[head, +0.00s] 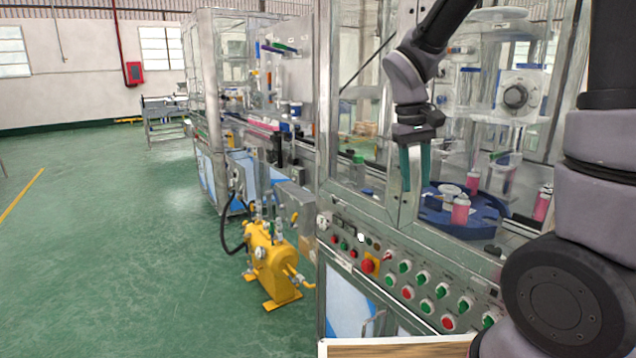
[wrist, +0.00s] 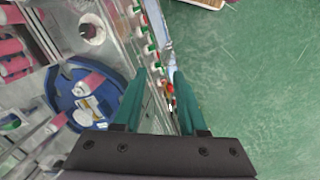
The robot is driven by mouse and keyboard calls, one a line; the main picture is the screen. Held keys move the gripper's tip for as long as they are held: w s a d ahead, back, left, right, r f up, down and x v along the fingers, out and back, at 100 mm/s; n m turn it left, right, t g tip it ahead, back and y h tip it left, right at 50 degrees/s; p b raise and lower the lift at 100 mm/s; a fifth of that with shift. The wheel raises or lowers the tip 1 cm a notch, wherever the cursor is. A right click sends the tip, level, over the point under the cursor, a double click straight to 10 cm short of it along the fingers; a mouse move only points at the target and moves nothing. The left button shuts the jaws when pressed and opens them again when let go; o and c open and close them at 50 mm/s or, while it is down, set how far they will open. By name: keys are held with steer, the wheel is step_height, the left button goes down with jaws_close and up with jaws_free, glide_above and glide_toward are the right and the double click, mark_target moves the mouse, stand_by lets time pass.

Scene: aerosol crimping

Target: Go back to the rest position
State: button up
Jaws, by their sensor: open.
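My gripper (head: 415,168) hangs pointing down in front of the crimping machine's framed opening in the head view. Its two green fingers are apart with nothing between them, and the same fingers show in the wrist view (wrist: 172,100). A blue rotary holder (head: 465,222) inside the machine lies just right of and beyond the gripper. A pink can (head: 460,210) with a white top stands on that holder, and another pink can (head: 473,181) stands behind it. The wrist view shows the blue holder (wrist: 66,102) to the left of the fingers.
A control panel (head: 410,285) with red and green buttons runs along the machine's front below my gripper. A yellow pump (head: 272,265) stands on the floor at the left. Glass and metal frame posts (head: 330,100) stand close to my arm. Green floor (head: 110,240) at the left is open.

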steer(key=s+d+r+m+t+y, duration=0.2)
steer(key=s+r+m+t, duration=0.1)
steer(key=s+r, duration=0.2)
steer(key=s+d+r+m+t+y, duration=0.1)
steer(key=s+r+m+t, duration=0.2)
steer(key=s+r, duration=0.3)
step_height(320, 180, up, 3)
steer(key=shift+d+r+t+y, duration=0.1)
steer(key=shift+d+t+y, duration=0.3)
steer(key=shift+t, duration=0.2)
steer(key=shift+w+a, duration=0.1)
stand_by(0.9)
